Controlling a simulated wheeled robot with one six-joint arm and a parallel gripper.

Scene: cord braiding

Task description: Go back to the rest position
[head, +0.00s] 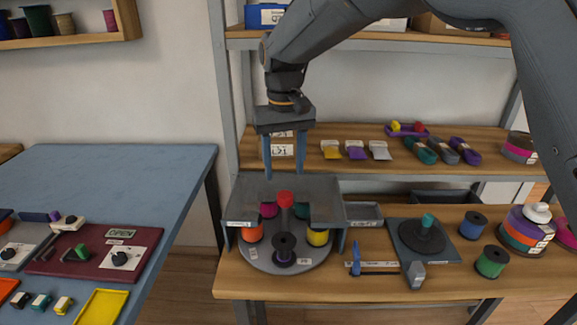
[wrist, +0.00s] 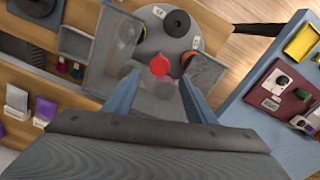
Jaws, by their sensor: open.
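My gripper (head: 284,177) is open and empty, with its two blue fingers pointing down above the braiding stand. The stand has a grey raised top (head: 255,190) over a round grey plate (head: 262,262). A red knob (head: 285,198) tops its centre post, below and between my fingertips. Orange, yellow, magenta, teal and black spools sit around the plate; the black spool (head: 284,246) is at the front. In the wrist view the red knob (wrist: 159,66) shows between the spread fingers, with the black spool (wrist: 177,22) beyond it.
A shelf (head: 350,170) behind carries cord bundles and small packets. Right of the stand are a dark square base (head: 450,243) with a round disc, a green spool (head: 492,261) and stacked rolls (head: 522,235). A blue table (head: 110,170) with a maroon panel (head: 95,250) stands at left.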

